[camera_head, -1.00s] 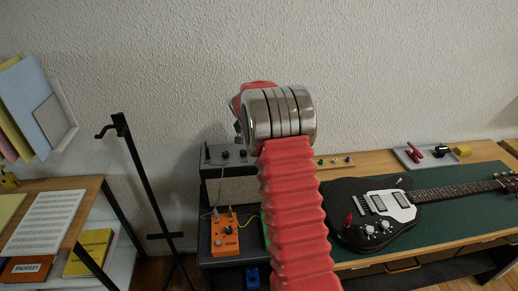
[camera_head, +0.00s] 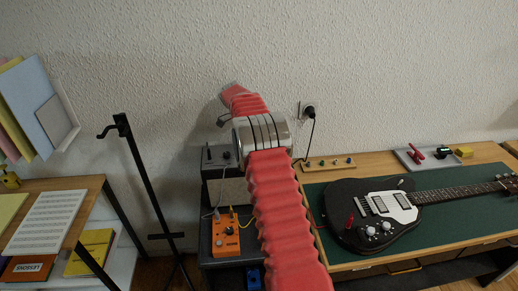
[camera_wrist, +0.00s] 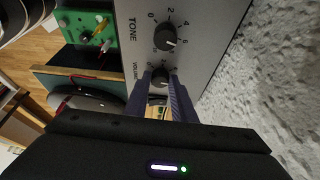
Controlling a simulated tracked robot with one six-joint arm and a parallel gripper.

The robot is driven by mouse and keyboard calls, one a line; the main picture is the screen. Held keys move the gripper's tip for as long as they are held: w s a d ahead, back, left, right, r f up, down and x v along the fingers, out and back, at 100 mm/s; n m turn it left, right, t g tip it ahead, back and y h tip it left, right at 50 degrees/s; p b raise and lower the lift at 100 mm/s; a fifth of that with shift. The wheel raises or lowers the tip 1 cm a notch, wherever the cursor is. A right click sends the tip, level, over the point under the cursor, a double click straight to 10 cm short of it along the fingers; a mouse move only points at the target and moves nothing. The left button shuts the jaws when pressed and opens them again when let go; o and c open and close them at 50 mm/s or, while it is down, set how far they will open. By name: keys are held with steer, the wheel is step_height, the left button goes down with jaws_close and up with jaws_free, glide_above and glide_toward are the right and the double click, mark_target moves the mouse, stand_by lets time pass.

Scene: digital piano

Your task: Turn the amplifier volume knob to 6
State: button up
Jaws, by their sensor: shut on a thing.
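In the wrist view the volume knob (camera_wrist: 159,76) is a small dark knob beside the VOLUME lettering. My gripper (camera_wrist: 161,84) is shut on it, with one finger on each side. The fingers hide much of its scale, and I cannot tell which number it points to. The tone knob (camera_wrist: 165,38) is just above it in the wrist view, with its scale in sight. The head view does not show my gripper's fingers.
An orange pedal (camera_head: 225,236) with cables stands before the amplifier. A green pedal (camera_wrist: 88,30) is beside the panel. The textured wall (camera_wrist: 262,75) is close on the panel's right. An electric guitar (camera_head: 362,238) lies on the green mat. A black stand (camera_head: 145,180) is left.

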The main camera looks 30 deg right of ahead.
steer(key=shift+w+a+m+g+y, duration=0.1)
steer(key=shift+w+m+g+y, duration=0.1)
steer(key=shift+m, duration=0.4)
steer(key=shift+w+m+g+y, duration=0.1)
steer(key=shift+w+m, duration=0.05)
steer(key=shift+m, duration=0.45)
steer(key=o, duration=1)
steer(key=shift+s, duration=0.1)
steer(key=v, duration=1.3)
steer(key=shift+w+r, duration=0.2)
steer(key=shift+r, duration=0.05)
